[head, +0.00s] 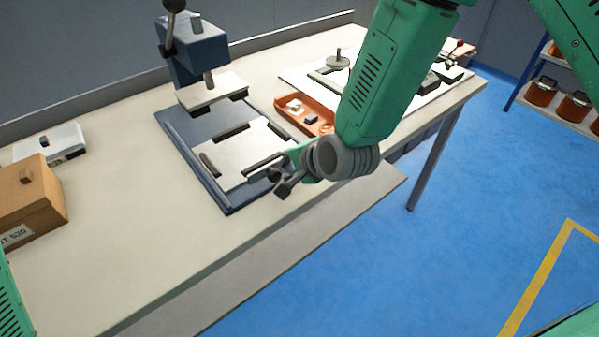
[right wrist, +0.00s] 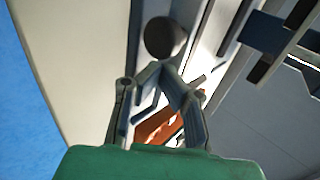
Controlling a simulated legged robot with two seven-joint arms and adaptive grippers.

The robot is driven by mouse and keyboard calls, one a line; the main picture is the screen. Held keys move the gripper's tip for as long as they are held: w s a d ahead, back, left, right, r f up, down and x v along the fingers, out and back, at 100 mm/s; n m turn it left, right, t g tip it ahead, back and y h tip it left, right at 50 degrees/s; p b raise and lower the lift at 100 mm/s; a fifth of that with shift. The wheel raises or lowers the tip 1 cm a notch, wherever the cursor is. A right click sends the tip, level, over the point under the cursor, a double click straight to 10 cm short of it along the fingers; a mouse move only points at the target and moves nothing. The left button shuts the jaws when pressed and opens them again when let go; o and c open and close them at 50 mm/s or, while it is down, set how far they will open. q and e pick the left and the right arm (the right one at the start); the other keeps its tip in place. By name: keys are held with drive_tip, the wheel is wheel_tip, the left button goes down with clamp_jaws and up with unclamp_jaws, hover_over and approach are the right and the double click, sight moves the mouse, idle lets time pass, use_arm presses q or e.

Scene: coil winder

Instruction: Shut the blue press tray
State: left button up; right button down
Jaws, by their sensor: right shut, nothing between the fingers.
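The blue press (head: 200,52) stands at the back of the table in the head view, on a flat blue base. Its tray, a pale metal plate (head: 243,155) with dark slots and clips, lies out in front of the raised pressing plate (head: 212,92). My right gripper (head: 284,184) is at the tray's front right edge, shut and empty. In the right wrist view, a dark round knob (right wrist: 165,37) is just ahead of the right gripper's fingers (right wrist: 160,80); I cannot tell whether they touch it. My left gripper is out of view.
An orange parts tray (head: 295,112) lies right of the press, partly behind my right arm. The front left of the table is clear. Shelves with orange pots (head: 541,92) stand far right.

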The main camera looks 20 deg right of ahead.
sight(250, 132)
drive_tip(key=w+a, duration=0.1)
drive_tip(key=w, duration=0.3)
drive_tip(key=w+a, duration=0.2)
drive_tip(key=w, duration=0.2)
drive_tip(key=w+a, duration=0.2)
drive_tip(key=w, duration=0.3)
drive_tip(key=shift+w+d+r, duration=0.1)
drive_tip(key=shift+w, duration=0.15)
